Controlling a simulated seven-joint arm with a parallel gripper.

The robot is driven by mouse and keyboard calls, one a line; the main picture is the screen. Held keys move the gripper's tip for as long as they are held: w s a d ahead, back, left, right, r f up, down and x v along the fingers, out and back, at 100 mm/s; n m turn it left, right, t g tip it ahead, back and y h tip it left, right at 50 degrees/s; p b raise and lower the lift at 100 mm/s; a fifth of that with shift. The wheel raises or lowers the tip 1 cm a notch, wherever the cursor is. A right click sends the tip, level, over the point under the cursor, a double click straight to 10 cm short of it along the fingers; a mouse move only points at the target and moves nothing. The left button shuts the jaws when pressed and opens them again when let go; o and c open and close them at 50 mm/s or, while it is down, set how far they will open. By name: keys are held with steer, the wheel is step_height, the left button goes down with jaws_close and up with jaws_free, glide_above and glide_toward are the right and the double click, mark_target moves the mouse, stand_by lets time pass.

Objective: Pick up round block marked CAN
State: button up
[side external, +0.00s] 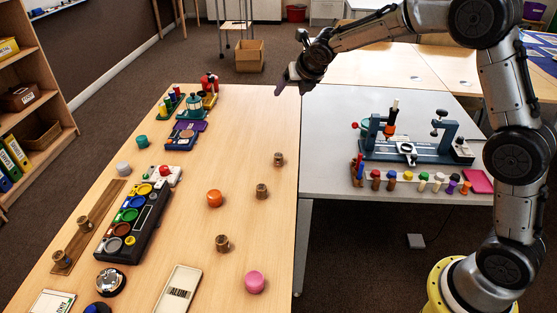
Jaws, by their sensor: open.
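Several round blocks stand apart on the wooden table (240,130). They include an orange block (214,198), a pink block (254,282), a teal block (142,141) and a pale grey block (122,168). Three small brown blocks stand at the right: a far one (278,159), a middle one (262,191) and a near one (222,243). No CAN mark is readable on any block, so I cannot tell which one bears it. My gripper (290,82) is open, above the table's far right corner, away from the loose blocks. Its fingers are small and dark here.
A black sorting tray (133,242) with coloured round wells lies at the left, beside a wooden strip (92,222) with two brown pieces. A white lettered tray (165,301) lies in front. The grey table (330,150) carries a blue fixture (425,157) and a peg row.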

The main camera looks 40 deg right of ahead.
step_height(320, 180, down, 9)
steer(key=w+g, duration=0.1)
steer(key=w, duration=0.2)
steer(key=g, duration=0.1)
glide_toward(279, 156)
steer(key=shift+n, duration=0.3)
steer(key=w+d+f, duration=0.2)
steer(key=f, duration=0.1)
steer(key=shift+w+f, duration=0.2)
steer(key=shift+w, duration=0.2)
steer(key=shift+a+f+x, duration=0.1)
steer(key=shift+a+x, duration=0.05)
steer(key=shift+x, duration=0.85)
steer(key=shift+a+f+x, duration=0.1)
steer(key=shift+a+x, duration=0.1)
steer(key=shift+x, duration=0.8)
steer(key=shift+a+x, duration=0.15)
steer(key=shift+x, duration=0.9)
steer(key=shift+s, duration=0.2)
jaws_close()
